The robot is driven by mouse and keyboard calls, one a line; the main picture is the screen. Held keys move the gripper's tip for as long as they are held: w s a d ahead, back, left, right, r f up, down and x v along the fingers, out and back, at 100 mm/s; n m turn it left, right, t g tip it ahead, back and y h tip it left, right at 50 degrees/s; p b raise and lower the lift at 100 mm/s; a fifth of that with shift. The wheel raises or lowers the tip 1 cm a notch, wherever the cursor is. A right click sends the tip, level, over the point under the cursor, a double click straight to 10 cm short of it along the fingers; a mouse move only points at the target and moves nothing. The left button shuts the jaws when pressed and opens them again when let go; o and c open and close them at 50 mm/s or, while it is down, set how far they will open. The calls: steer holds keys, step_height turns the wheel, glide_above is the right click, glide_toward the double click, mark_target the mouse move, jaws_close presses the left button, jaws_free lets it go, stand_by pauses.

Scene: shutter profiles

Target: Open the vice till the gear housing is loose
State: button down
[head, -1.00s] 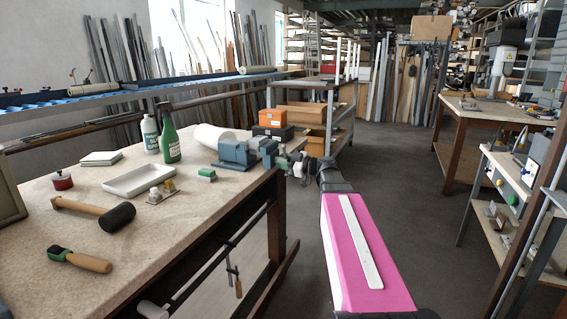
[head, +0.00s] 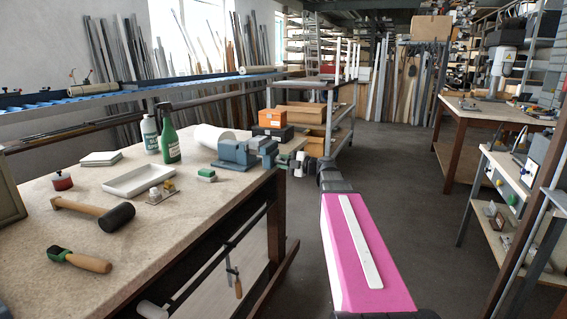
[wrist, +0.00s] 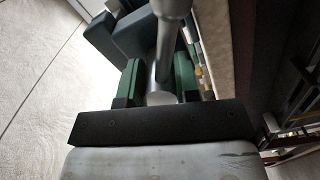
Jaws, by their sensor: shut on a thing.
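The blue-grey vice (head: 236,153) stands at the right edge of the workbench, its front part (head: 267,148) pointing right. In the wrist view, dark blue-grey vice parts (wrist: 137,38) lie beyond my fingers. My gripper (wrist: 157,84) has green pads on both sides of a smooth silver bar (wrist: 167,45), apparently the vice's handle, and is shut on it. In the head view my gripper (head: 285,160) is small beside the vice's right end. I cannot make out the gear housing in either view; whether it sits between the jaws is hidden.
Orange and dark boxes (head: 272,118) stand behind the vice.

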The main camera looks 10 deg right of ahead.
steer(key=shift+n, duration=0.5)
steer(key=c, duration=0.8)
jaws_free()
steer(key=shift+a, duration=0.1)
steer(key=shift+c, duration=0.2)
steer(key=v, duration=1)
steer(key=shift+s+d, duration=0.2)
steer(key=shift+d, duration=0.15)
